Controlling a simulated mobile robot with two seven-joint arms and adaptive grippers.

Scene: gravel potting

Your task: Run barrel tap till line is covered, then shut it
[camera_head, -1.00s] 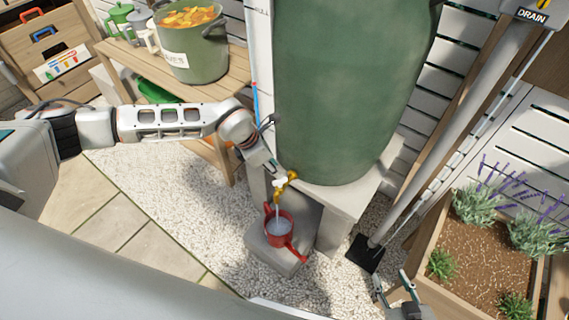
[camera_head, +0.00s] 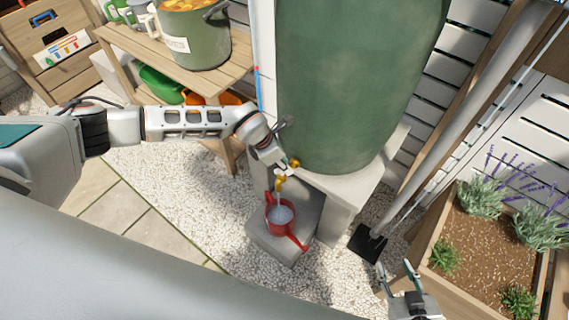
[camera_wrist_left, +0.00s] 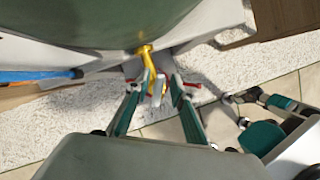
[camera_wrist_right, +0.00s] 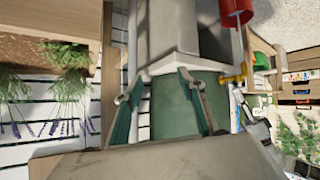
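The green barrel (camera_head: 355,90) stands on a pale stand. Its yellow tap (camera_head: 280,184) is low on the front, and a pale stream runs from it into a red pot (camera_head: 283,231) on a grey block. The pot holds pale water; no line can be made out inside it. My left gripper (camera_head: 281,171) is at the tap. In the left wrist view its fingertips (camera_wrist_left: 156,88) stand apart on either side of the tap's handle, with gaps showing. My right gripper (camera_head: 398,268) is open and empty at the lower right; its spread fingers also show in the right wrist view (camera_wrist_right: 156,90).
A grey drain pipe (camera_head: 460,125) and a planter with lavender (camera_head: 490,255) are at the right. A wooden bench (camera_head: 130,55) bears a large green pot (camera_head: 192,38) at the left. Pale gravel (camera_head: 190,185) lies open in front.

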